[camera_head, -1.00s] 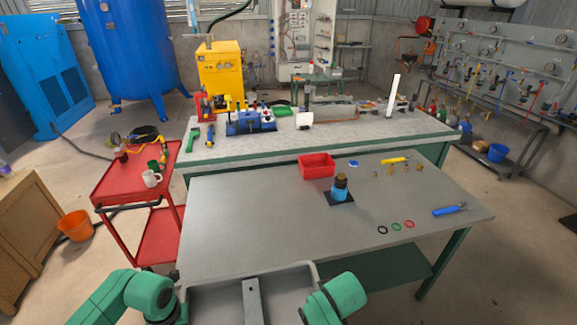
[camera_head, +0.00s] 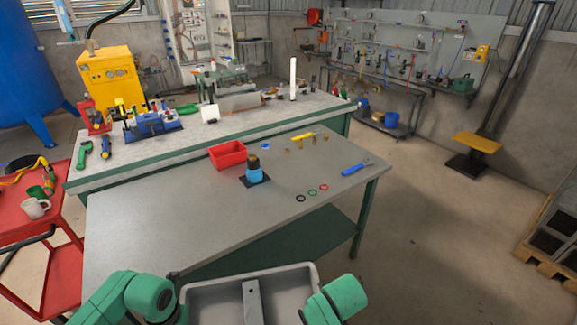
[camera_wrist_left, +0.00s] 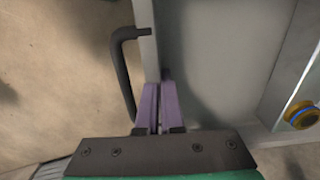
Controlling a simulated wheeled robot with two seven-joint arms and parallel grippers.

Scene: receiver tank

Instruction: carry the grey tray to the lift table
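The grey tray (camera_head: 252,278) is at the bottom of the head view, in front of the workbench, between my two green arms. A grey divider with a small hole runs across its inside. In the left wrist view, my left gripper (camera_wrist_left: 160,92) has its purple fingers close together on the tray's wall (camera_wrist_left: 147,52), beside a black handle. My right gripper is hidden behind its arm at the tray's right side. A low yellow-topped stand (camera_head: 477,143) on a black base, by a tall dark post at the right, looks like the lift table.
The grey workbench (camera_head: 150,225) stands just ahead, with a red bin (camera_head: 228,155) and small parts on it. A red cart (camera_head: 20,215) is at the left. A pallet (camera_head: 550,240) is at the right edge. Open floor (camera_head: 440,225) lies between the bench and the yellow-topped stand.

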